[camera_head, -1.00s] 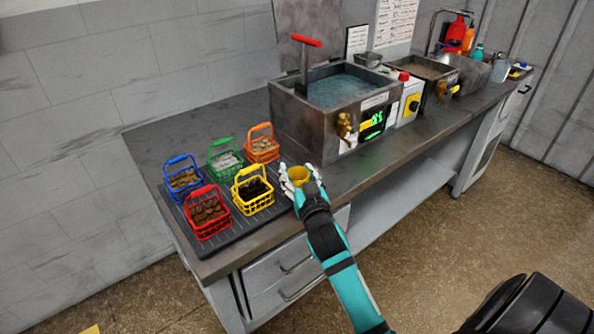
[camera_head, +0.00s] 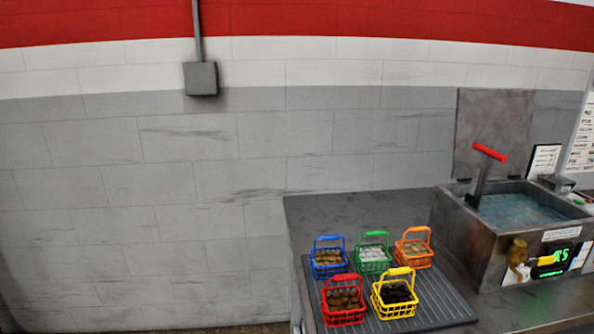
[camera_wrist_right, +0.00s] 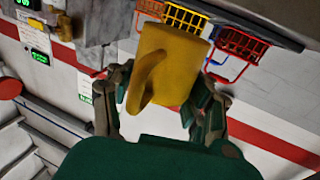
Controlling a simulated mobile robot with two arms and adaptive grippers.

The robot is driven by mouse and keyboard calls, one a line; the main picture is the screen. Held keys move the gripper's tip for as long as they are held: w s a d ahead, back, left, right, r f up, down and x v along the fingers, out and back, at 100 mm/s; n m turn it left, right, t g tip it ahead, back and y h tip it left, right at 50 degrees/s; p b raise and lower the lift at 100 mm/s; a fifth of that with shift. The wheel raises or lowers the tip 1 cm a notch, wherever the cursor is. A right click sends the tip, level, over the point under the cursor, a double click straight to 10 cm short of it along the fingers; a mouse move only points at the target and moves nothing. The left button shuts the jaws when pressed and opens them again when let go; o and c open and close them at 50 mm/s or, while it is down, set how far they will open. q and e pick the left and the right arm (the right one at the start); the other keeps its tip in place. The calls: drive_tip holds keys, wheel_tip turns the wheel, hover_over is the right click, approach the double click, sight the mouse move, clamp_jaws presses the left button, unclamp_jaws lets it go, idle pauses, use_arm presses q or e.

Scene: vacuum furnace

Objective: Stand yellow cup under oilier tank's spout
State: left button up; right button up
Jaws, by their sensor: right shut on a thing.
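The yellow cup (camera_wrist_right: 172,55) is in my right gripper (camera_wrist_right: 158,95) in the right wrist view. The fingers are closed on both sides of the cup and its handle faces the camera. In the head view, a grey metal tank (camera_head: 468,232) with bluish liquid stands at the right. A brass spout (camera_head: 517,256) is on its front, beside a green-lit display (camera_head: 560,258). The second tank, with its brownish liquid, is out of the head view now. My right gripper and the cup are out of the head view. My left gripper is in neither current view.
Red (camera_head: 343,303), yellow (camera_head: 395,297), blue (camera_head: 328,260), green (camera_head: 373,258) and orange (camera_head: 413,251) baskets stand on a dark ribbed mat (camera_head: 440,312) left of the tank. A red-handled tool (camera_head: 490,152) stands in the tank.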

drive_tip(key=s+a+f+n+y, duration=0.2)
drive_tip(key=s+a+y, duration=0.1)
drive_tip(key=s+a, duration=0.3)
drive_tip(key=shift+s+a, duration=0.15)
drive_tip(key=shift+s, duration=0.05)
